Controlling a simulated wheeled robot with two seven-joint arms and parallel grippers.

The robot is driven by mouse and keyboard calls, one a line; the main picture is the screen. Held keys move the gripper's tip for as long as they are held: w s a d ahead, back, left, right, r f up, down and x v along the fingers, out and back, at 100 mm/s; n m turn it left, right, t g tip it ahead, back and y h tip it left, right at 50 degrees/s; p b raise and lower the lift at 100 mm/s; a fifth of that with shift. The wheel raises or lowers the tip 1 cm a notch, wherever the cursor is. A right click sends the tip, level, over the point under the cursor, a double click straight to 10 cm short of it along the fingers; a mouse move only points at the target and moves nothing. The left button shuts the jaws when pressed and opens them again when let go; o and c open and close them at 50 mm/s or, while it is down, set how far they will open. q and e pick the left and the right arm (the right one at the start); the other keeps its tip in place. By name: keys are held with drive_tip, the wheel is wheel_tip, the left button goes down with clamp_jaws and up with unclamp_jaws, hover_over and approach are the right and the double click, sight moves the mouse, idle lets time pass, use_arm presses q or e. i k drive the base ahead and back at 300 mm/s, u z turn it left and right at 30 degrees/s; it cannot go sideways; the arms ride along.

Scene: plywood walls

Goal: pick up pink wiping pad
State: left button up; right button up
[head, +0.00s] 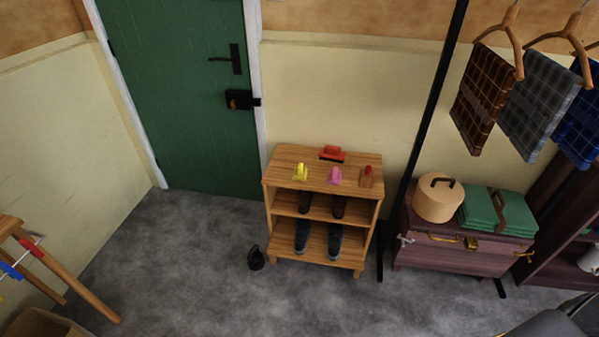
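The pink wiping pad (335,176) lies on the top board of a small wooden shoe rack (323,262) against the back wall. A yellow pad-like item (301,172) sits to its left. A brown item with a red top (366,176) sits to its right. A red and black item (332,154) lies behind it near the rack's back edge. Neither of my grippers shows in the head view. A dark part at the bottom right corner is too cropped to tell.
Shoes stand on the rack's lower shelves. A small black object (256,258) lies on the floor left of the rack. A purple chest (455,256) and a black pole (424,110) stand to its right. A wooden frame (66,272) is at left. Grey floor before the rack is clear.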

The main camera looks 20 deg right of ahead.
sight(334, 177)
drive_tip(key=z, duration=1.8)
drive_tip(key=i, duration=2.2)
drive_tip(key=u, duration=0.6)
